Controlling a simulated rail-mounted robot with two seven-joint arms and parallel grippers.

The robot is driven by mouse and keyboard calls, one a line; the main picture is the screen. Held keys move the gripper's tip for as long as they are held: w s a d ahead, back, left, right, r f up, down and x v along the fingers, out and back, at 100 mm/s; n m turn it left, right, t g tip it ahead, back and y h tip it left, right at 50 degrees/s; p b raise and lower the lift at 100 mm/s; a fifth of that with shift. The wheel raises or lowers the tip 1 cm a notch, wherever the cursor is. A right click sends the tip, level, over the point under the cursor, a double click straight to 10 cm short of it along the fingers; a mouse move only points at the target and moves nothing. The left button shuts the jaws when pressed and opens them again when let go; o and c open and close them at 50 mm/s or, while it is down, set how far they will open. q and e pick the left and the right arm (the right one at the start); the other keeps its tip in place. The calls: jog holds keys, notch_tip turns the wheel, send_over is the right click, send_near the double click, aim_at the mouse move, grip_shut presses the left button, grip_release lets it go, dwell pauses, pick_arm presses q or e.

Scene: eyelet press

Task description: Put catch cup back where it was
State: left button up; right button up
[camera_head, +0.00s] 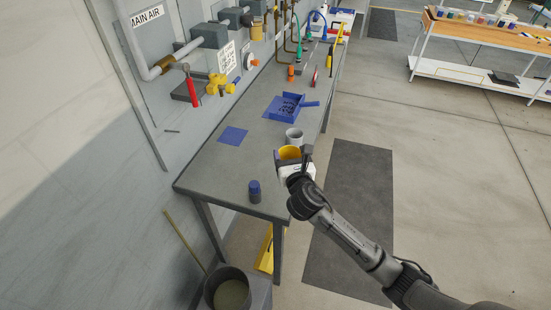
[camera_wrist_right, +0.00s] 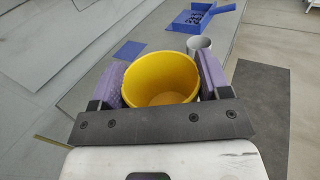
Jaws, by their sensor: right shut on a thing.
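The catch cup appears to be the yellow cup (camera_head: 289,153), held upright by my right gripper (camera_head: 292,160) near the bench's right edge. In the right wrist view the yellow cup (camera_wrist_right: 160,80) sits between the two purple finger pads of my right gripper (camera_wrist_right: 162,85), and its open top shows an empty inside. I cannot tell whether the cup's base touches the bench, because the gripper hides it. A grey cup (camera_head: 294,136) stands just behind it on the bench. A flat blue square (camera_head: 233,135) lies on the bench to the left. My left gripper is not in view.
The grey bench (camera_head: 215,170) runs along the wall. A blue tray (camera_head: 284,108) with dark pieces is farther back, and a dark blue-capped container (camera_head: 254,191) stands near the front edge. A bucket (camera_head: 228,289) is below. The bench between the square and the container is clear.

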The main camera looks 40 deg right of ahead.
jog(key=w+d+f+m+g+h+p, duration=0.1)
jog(key=d+f+m+h, duration=0.15)
jog(key=d, duration=0.55)
jog(key=shift+n, duration=0.45)
jog(key=shift+w+a+f+b, duration=0.75)
jog(key=shift+w+f+b, duration=0.35)
jog(key=shift+w+f, duration=0.7)
jog(key=shift+w+a+f+b, duration=0.8)
jog(key=shift+w+f+b, duration=0.35)
jog(key=shift+w+f, duration=0.7)
jog(key=shift+w+a+f+b, duration=0.75)
jog(key=shift+w+f+b, duration=0.55)
jog(key=shift+f, duration=0.75)
jog(key=shift+w, duration=0.2)
jog(key=shift+f, duration=0.2)
jog(key=o, duration=0.8)
